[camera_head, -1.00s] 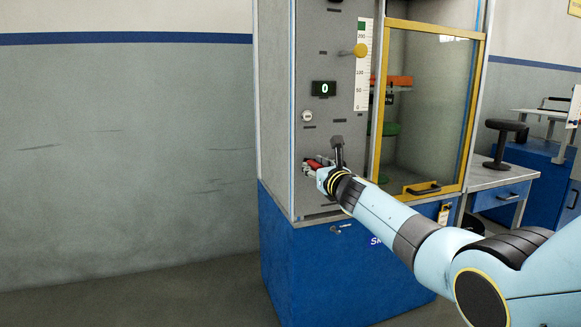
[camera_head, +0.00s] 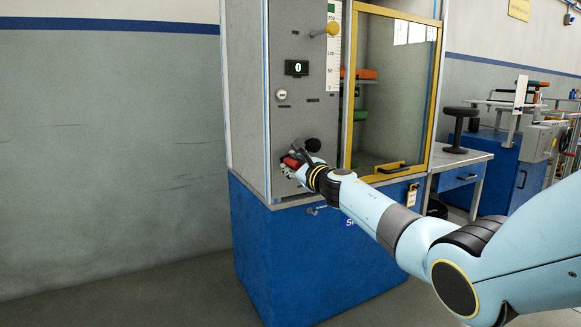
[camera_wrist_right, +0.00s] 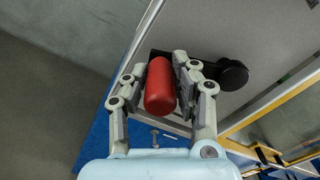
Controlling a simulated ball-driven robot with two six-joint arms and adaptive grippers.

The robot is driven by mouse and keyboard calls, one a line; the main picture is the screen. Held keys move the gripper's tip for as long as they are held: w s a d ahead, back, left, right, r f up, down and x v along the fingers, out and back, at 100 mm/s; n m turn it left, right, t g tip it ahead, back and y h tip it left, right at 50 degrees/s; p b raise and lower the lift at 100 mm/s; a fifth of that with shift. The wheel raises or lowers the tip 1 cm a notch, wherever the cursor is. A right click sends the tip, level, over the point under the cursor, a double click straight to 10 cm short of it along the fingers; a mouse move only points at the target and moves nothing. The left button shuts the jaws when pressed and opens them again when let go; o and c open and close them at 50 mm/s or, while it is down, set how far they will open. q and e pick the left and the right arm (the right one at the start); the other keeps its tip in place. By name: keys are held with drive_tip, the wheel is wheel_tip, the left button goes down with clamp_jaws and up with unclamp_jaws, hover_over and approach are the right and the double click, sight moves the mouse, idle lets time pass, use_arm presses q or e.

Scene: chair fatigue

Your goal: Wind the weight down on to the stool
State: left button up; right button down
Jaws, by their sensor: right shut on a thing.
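The test cabinet's grey panel (camera_head: 288,118) carries a crank with a red handle (camera_head: 293,162) and a black round hub (camera_head: 312,145). My right gripper (camera_head: 291,166) is shut on the red handle, below and left of the hub. In the right wrist view the red handle (camera_wrist_right: 160,88) lies between both fingers, with the black hub (camera_wrist_right: 232,74) to its right. Behind the glass, an orange part (camera_head: 366,74) shows above a green part (camera_head: 360,115); both are partly hidden by the door frame, so weight and stool are not clearly told apart. My left gripper is out of view.
A yellow-framed glass door (camera_head: 395,90) is closed beside the panel. A desk (camera_head: 462,165) with a black-topped stand (camera_head: 460,125) is at right. Floor at left is free.

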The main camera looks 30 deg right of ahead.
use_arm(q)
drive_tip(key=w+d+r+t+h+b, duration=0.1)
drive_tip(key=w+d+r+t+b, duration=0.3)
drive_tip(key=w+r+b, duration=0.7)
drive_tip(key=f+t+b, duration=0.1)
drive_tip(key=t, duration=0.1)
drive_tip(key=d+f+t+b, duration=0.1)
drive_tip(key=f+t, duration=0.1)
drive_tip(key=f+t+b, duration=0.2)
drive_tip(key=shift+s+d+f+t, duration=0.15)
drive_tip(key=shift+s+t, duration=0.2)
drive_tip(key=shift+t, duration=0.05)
use_arm(e)
drive_tip(key=d+f+n, duration=0.7)
drive_tip(key=d+n, duration=0.2)
drive_tip(key=n, duration=0.5)
drive_tip(key=shift+w+d, duration=0.15)
drive_tip(key=shift+d, duration=0.1)
drive_tip(key=c, duration=1.1)
unclamp_jaws()
drive_tip(key=shift+d, duration=0.1)
drive_tip(key=shift+o, duration=0.2)
